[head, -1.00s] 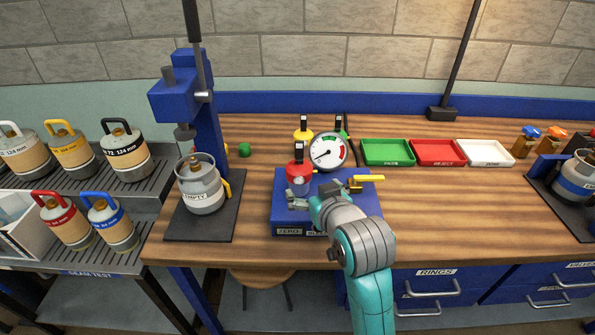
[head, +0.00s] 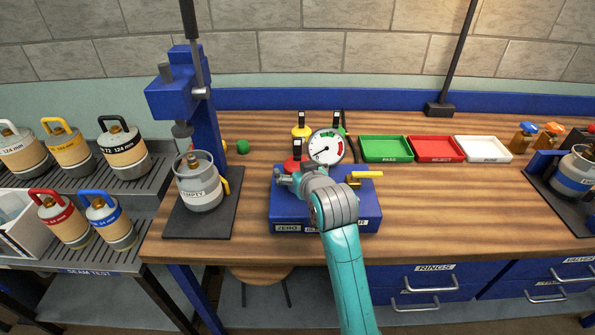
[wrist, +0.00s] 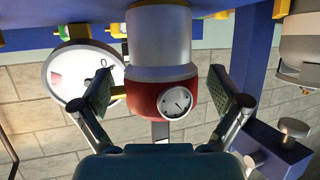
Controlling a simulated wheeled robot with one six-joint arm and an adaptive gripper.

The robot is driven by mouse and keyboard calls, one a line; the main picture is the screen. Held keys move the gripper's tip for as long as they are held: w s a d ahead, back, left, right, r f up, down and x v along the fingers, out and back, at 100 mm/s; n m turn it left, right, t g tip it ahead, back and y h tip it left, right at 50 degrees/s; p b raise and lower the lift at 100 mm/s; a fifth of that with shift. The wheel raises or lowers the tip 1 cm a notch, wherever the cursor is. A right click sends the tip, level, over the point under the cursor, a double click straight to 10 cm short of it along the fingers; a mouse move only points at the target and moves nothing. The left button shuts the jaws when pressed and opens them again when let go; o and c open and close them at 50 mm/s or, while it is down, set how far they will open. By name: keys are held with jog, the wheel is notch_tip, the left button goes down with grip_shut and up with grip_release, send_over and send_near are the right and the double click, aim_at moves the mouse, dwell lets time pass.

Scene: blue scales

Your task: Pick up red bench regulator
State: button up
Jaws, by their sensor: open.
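The red bench regulator (head: 291,165) is on the blue bench block (head: 352,215), mostly hidden behind my gripper (head: 290,180) in the head view. In the wrist view, which is upside down, the regulator (wrist: 170,92) shows a red body with a small white dial and a pale cylindrical part. My gripper (wrist: 165,95) is open, with one finger on each side of the red body. A gap seems to show at both sides, but I cannot tell whether either finger touches.
A large round gauge (head: 325,148) stands close to the right of the regulator. A yellow lever (head: 362,175) is at the block's right. A grey cylinder (head: 201,182) under the blue press (head: 205,110) stands at left. Green (head: 386,148), red and white trays lie to the right.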

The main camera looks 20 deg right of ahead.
jog(key=shift+w, duration=0.1)
jog(key=c, duration=1.3)
